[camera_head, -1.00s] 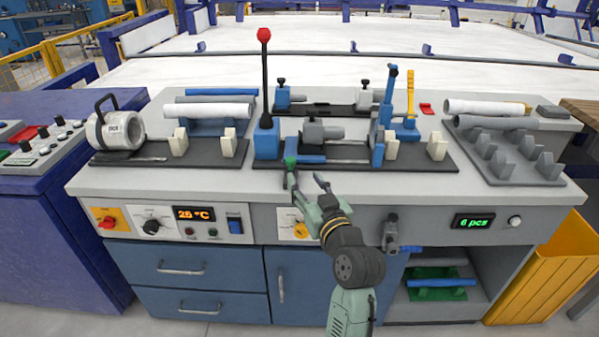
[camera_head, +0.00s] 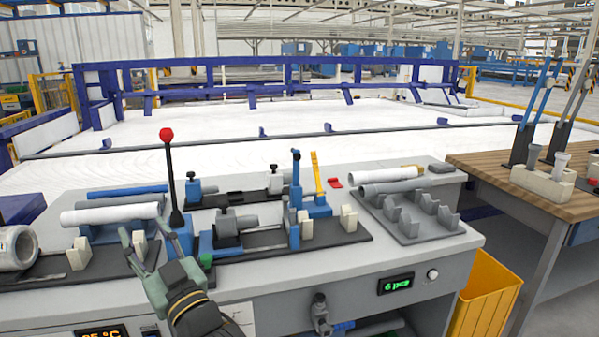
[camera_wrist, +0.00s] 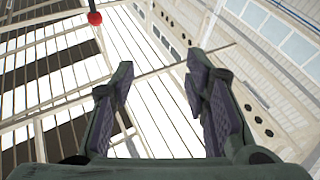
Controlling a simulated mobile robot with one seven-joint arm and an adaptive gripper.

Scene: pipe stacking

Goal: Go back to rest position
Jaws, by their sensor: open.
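My gripper (camera_head: 147,244) is open and empty in the head view, above the front left part of the grey workbench (camera_head: 350,262). It stands in front of a black fixture with white blocks and partly hides it. In the wrist view my gripper (camera_wrist: 160,95) has its two fingers spread, pointing up towards the roof, with nothing between them. The red knob of the lever (camera_head: 167,135) stands near it in the head view, and this red knob (camera_wrist: 95,18) also shows at the wrist view's top left.
White and blue pipes (camera_head: 112,213) lie at the bench's left. A grey rack (camera_head: 420,222) with pipes behind it is at the right. A yellow bin (camera_head: 487,292) stands beside the bench, and a wooden table (camera_head: 500,182) is at the far right. The air above the bench is mostly clear.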

